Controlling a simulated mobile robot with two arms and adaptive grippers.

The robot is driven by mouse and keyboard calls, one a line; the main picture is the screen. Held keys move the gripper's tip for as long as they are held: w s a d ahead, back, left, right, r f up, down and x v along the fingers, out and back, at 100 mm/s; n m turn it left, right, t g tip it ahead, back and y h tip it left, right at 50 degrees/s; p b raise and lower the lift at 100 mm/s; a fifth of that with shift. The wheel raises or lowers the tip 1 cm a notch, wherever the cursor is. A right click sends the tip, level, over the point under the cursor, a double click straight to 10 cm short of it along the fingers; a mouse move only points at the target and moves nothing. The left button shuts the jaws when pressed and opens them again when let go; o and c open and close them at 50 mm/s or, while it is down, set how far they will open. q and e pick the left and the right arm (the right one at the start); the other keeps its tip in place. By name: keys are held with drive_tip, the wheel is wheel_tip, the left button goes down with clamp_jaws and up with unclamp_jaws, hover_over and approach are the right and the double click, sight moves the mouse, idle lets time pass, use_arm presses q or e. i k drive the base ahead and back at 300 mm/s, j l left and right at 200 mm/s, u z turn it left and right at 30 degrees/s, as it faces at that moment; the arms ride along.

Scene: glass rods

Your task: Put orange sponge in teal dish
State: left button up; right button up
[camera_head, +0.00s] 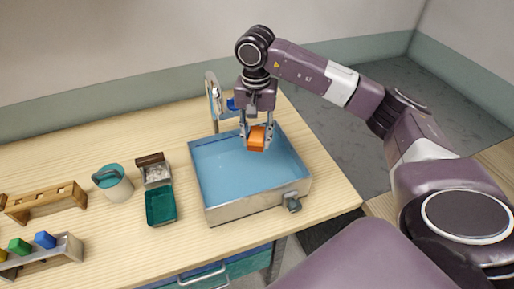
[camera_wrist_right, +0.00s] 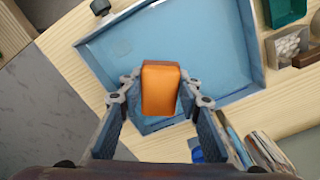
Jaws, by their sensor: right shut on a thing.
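The orange sponge (camera_head: 256,139) is a small block held between the fingers of my right gripper (camera_head: 257,136). It hangs above the far part of a blue basin. In the right wrist view the sponge (camera_wrist_right: 160,88) sits between both fingertips of the gripper (camera_wrist_right: 160,92), over the basin. The teal dish (camera_head: 161,206) is a small square dish on the table, left of the basin. A corner of the dish (camera_wrist_right: 284,10) also shows at the top right of the right wrist view. My left gripper is not in view.
The blue basin (camera_head: 204,176) has raised walls and a knob (camera_head: 291,202) at its front right. A box of white pieces (camera_head: 157,173) sits just behind the dish. A teal-topped pot (camera_head: 113,183) and wooden racks (camera_head: 47,204) stand further left. A rack of upright items (camera_head: 213,97) is behind the basin.

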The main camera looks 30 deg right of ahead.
sight(163, 209)
drive_tip(key=i+j, duration=0.1)
drive_tip(key=j, duration=0.9)
drive_tip(key=i+j, duration=0.15)
drive_tip(key=j, duration=0.4)
